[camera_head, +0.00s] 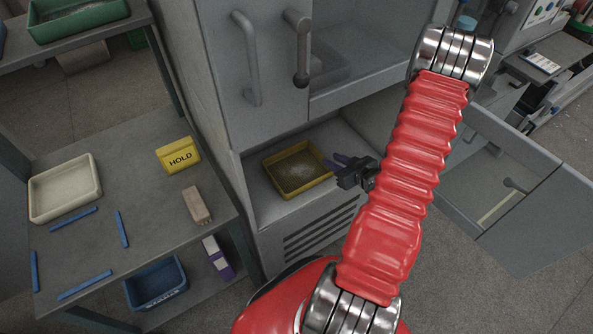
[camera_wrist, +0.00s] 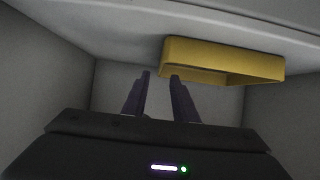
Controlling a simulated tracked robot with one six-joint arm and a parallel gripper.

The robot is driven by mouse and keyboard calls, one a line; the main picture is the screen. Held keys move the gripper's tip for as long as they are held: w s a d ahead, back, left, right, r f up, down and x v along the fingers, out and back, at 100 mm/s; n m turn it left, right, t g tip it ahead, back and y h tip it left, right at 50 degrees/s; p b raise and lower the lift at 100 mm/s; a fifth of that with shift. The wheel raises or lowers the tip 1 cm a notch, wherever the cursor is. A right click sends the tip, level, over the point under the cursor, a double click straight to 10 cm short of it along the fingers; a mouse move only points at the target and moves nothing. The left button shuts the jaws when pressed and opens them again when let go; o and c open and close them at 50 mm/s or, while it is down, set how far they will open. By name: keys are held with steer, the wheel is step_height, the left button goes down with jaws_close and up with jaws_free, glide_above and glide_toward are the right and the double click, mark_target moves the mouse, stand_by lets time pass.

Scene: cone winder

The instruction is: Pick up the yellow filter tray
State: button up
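The yellow filter tray (camera_head: 307,189) sits on the floor of an open lower compartment in the grey cabinet. It is rectangular and shallow, with a greyish speckled inside. It also shows in the upper right of the wrist view (camera_wrist: 225,52). My gripper (camera_head: 329,161) is at the tray's right edge in the head view. In the wrist view, the two dark purple fingers (camera_wrist: 161,76) stand apart with nothing between them. Their tips lie just below the tray's left end in that picture. I cannot tell whether they touch the tray.
The compartment walls (camera_wrist: 62,75) close in on both sides. A cabinet door with handles (camera_head: 300,50) is above. At left, a bench (camera_head: 95,250) holds a yellow HOLD box (camera_head: 178,157), a cream tray (camera_head: 65,190), a tan block (camera_head: 196,206) and blue strips.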

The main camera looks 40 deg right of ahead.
mark_target(321, 154)
steer(key=shift+x, duration=1.6)
steer(key=shift+x, duration=2.6)
jaws_close()
